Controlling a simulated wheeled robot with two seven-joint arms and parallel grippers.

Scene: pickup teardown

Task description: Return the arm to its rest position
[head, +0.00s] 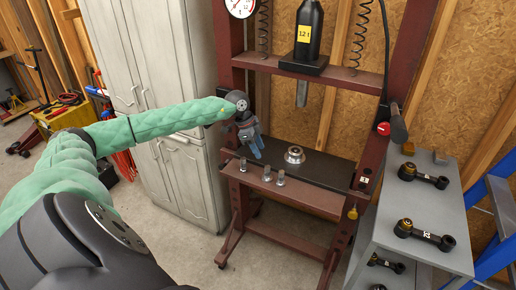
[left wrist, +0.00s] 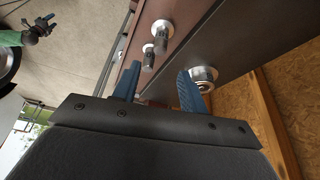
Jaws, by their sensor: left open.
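My left arm in its green sleeve (head: 165,122) reaches from the left to the red shop press. My left gripper (head: 257,150) hangs over the left end of the press bed (head: 325,172), with its blue fingers pointing down. In the left wrist view the gripper (left wrist: 158,86) has its two fingers apart with nothing held between them. A silver ring-shaped part (head: 294,156) sits on the bed, right of the fingers and apart from them in the head view. My right gripper (left wrist: 42,28) appears small at the upper left of the left wrist view; its fingers are unclear.
Several metal pins (head: 267,173) stand along the press's front beam. The red press frame (head: 375,150) and ram bottle (head: 308,35) are close by. A grey cart (head: 388,215) with black link parts (head: 424,235) stands right. A white cabinet (head: 180,180) stands behind the arm.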

